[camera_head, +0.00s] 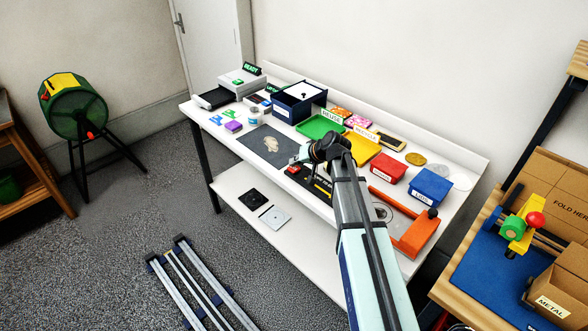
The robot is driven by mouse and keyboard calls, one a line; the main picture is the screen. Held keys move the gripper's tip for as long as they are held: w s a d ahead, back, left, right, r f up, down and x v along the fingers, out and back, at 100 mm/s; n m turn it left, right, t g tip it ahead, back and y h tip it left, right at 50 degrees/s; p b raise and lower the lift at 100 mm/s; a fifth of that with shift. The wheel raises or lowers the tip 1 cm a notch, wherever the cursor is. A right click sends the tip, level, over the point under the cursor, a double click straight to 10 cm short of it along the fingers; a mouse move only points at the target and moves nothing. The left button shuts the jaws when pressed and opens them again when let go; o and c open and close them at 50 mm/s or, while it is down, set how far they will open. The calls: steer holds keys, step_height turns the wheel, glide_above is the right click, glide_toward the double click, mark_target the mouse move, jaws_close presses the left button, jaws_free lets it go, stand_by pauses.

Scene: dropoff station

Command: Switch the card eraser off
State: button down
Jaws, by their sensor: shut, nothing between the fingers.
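My arm reaches across the white table from the front, and my gripper (296,161) is small and partly hidden at its far end, shut and empty. It is beside or above a low black device with red on it (293,169) near the table's front edge; I cannot tell whether they touch. I cannot tell for sure whether this device is the card eraser. Its switch is too small to make out, and my arm hides part of that area. A grey machine with a green READY sign (251,69) stands at the table's back left.
A dark mat (245,148) lies left of my gripper. Green (305,126) and yellow (357,163) trays, red (388,174) and blue (430,192) bins, and an orange tool (410,236) crowd the right. A dark blue box (291,108) stands behind.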

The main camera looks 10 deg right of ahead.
mark_target(295, 168)
steer(key=shift+r+p, duration=1.15)
steer(key=shift+r, duration=1.85)
